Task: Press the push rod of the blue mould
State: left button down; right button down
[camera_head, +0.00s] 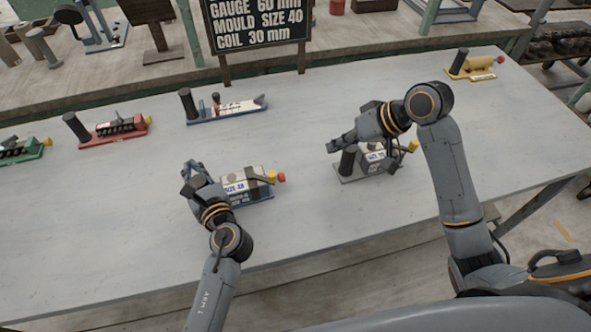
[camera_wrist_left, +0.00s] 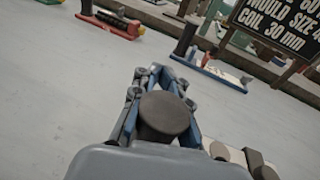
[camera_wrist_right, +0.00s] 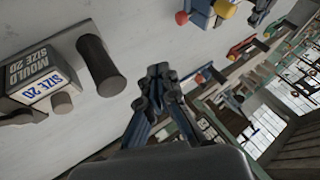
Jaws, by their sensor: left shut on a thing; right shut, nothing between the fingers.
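The blue mould (camera_head: 247,186) is a pale block on a blue base near the middle of the table, with a yellow and red end at its right. Its label starts with "SIZE"; the number is too small to read surely. My left gripper (camera_head: 193,178) is at its left end. In the left wrist view the left fingers (camera_wrist_left: 150,85) are closed around a dark upright post (camera_wrist_left: 165,114). My right gripper (camera_head: 335,143) is shut and empty, beside the dark post (camera_head: 347,160) of the grey mould (camera_head: 373,157). In the right wrist view its closed fingertips (camera_wrist_right: 158,82) touch nothing visible.
A blue-based tray (camera_head: 228,110), a red mould (camera_head: 115,130) and a green one (camera_head: 22,150) stand left and behind. A yellow one (camera_head: 475,66) is at the far right. A sign (camera_head: 257,25) stands at the back. The front table strip is clear.

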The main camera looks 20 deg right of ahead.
aim_at(282, 178)
pick_arm(q)
jog(key=shift+s+f, duration=0.1)
jog(key=shift+f, duration=0.15)
pick_arm(e)
jog(key=shift+s+f+g, duration=0.3)
jog(key=shift+s+f, duration=0.3)
jog(key=shift+f, duration=0.1)
jog(key=x, duration=0.9)
jog(key=shift+f, duration=0.2)
jog(key=a, duration=0.3)
jog(key=shift+w+a+f, duration=0.1)
jog(key=shift+a+f, duration=0.1)
jog(key=shift+f, duration=0.05)
jog(key=shift+a, duration=0.45)
